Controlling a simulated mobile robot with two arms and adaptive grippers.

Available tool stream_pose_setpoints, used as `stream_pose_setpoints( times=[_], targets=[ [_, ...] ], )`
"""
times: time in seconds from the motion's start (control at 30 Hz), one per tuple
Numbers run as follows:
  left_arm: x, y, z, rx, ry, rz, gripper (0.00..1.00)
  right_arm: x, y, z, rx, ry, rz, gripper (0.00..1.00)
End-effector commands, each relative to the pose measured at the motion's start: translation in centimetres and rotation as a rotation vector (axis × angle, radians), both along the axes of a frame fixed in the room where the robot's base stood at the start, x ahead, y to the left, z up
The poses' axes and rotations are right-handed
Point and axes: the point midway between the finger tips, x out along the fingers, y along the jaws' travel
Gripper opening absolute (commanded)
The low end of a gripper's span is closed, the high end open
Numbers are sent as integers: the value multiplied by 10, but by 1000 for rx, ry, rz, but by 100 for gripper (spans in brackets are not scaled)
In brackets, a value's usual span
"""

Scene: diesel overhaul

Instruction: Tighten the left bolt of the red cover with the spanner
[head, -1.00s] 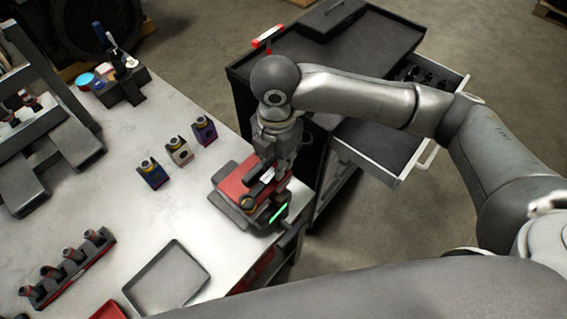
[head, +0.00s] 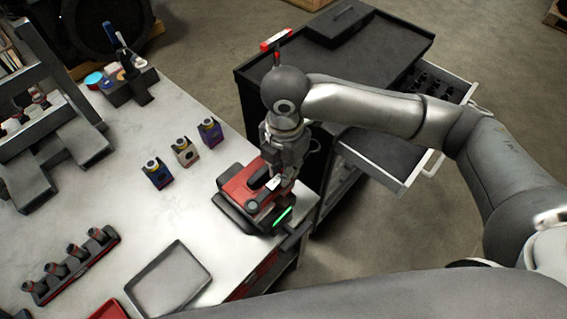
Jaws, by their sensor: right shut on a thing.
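The red cover (head: 238,188) sits on a dark unit at the right edge of the workbench. My right gripper (head: 284,184) points down over the right part of the cover. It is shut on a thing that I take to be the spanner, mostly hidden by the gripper. I cannot tell whether the spanner sits on the left bolt. A green light strip shows at the unit's near side. My left gripper is out of view.
An empty grey tray (head: 172,283) and a red-and-black rack (head: 72,265) lie at the front left. A dark tool cabinet (head: 385,45) with open drawers stands beyond the bench, under my right arm. The bench's middle is clear.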

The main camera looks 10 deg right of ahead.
Motion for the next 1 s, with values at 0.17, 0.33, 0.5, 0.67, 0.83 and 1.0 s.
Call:
stream_pose_setpoints(
  times=[0.17, 0.33, 0.5, 0.67, 0.83, 1.0],
  targets=[
    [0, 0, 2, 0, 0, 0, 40, -13, -9, 0, -1, 0, -142, 0],
    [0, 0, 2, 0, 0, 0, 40, -17, -11, 1, 0, -1, -198, 0],
    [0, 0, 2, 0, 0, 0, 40, -16, -11, 1, 0, -1, -196, 0],
    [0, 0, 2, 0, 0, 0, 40, -23, -13, 0, 0, 1, -257, 0],
    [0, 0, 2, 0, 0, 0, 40, -33, -17, 0, 0, -1, -372, 0],
    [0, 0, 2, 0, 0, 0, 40, -27, -15, 1, -1, -1, -319, 0]
  ],
)
